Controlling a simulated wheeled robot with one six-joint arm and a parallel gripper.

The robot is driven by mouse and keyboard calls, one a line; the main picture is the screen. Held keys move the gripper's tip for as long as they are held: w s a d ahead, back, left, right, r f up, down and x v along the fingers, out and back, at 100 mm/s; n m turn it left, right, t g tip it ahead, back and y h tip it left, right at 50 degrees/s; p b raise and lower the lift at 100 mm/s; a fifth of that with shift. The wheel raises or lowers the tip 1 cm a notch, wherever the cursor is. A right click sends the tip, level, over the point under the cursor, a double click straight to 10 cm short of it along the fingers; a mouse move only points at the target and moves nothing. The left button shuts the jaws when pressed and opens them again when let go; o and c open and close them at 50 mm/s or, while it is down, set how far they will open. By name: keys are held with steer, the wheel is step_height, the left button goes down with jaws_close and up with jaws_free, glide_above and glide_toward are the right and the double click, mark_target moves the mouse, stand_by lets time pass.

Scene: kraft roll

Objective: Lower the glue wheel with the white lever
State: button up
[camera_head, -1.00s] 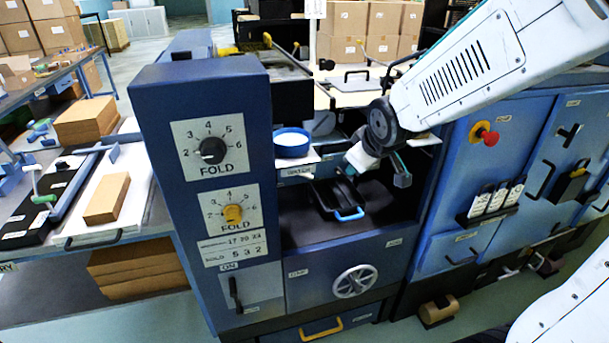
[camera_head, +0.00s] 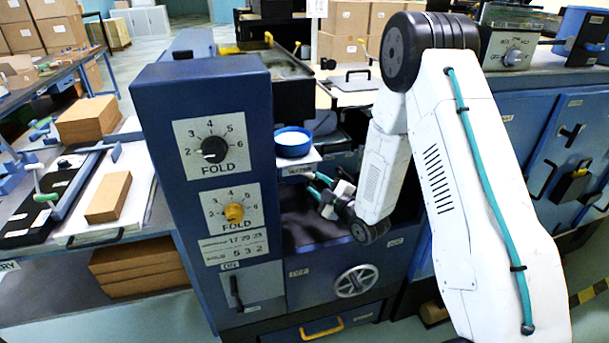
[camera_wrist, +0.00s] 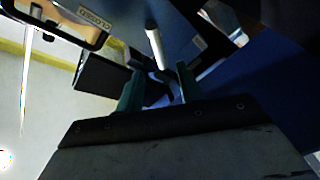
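My gripper (camera_head: 318,187) is inside the machine's open bay, below and right of a blue round pot with white contents (camera_head: 293,143). In the wrist view my gripper (camera_wrist: 158,88) has its two teal fingers apart with a gap between them. A white rod (camera_wrist: 154,42), which looks like the white lever, shows beyond the fingertips, roughly in line with the gap. I cannot tell how far away it is. In the head view I cannot make out the lever. I cannot pick out the glue wheel in either view.
The blue cabinet (camera_head: 200,85) with two FOLD dials stands left of the bay. A spoked handwheel (camera_head: 356,281) is on the front panel below. In the wrist view a black frame (camera_wrist: 65,20) and a dark box (camera_wrist: 100,72) lie left of the rod.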

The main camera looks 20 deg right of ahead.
mark_target(304, 173)
steer(key=x, duration=0.7)
jaws_close()
